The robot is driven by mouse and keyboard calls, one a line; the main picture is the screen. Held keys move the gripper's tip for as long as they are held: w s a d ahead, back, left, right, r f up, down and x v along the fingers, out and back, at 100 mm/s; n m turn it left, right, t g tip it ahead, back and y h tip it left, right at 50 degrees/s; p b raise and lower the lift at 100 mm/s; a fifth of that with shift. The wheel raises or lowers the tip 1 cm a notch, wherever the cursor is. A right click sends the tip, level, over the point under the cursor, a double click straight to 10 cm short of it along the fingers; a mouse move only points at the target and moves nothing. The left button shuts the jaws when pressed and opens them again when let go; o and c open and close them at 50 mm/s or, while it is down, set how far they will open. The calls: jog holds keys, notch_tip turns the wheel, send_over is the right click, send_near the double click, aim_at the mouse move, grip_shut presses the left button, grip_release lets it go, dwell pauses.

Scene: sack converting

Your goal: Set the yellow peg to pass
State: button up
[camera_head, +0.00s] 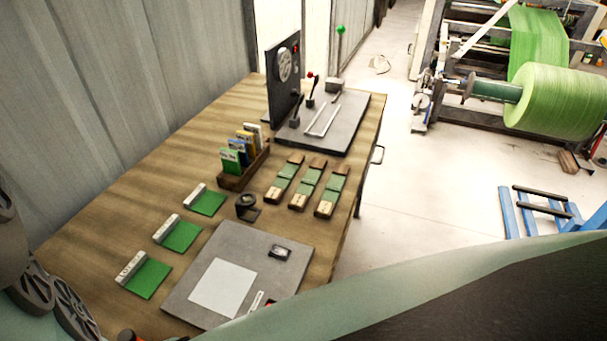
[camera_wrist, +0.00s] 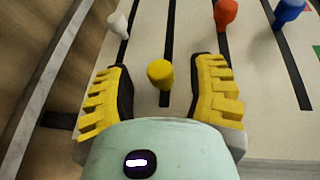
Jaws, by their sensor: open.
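The yellow peg (camera_wrist: 160,72) stands in a dark slot of a pale board (camera_wrist: 265,125) in the wrist view. The slot runs up and down the picture and shows both above and below the peg. My gripper (camera_wrist: 163,66) is open, with one yellow-padded finger on the left of the peg and one on the right. Gaps show between the peg and both fingers. I see no readable pass mark. The board and my gripper cannot be made out in the head view.
A white peg (camera_wrist: 118,24), a red peg (camera_wrist: 225,13) and a blue peg (camera_wrist: 289,12) stand in neighbouring slots. A green patch (camera_wrist: 316,50) lies at the board's right. The head view shows a wooden table (camera_head: 110,225) with cards, a grey plate (camera_head: 185,295) and a lever panel (camera_head: 345,125).

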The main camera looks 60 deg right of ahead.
jog(key=v, duration=1.1)
jog(key=shift+d, duration=0.1)
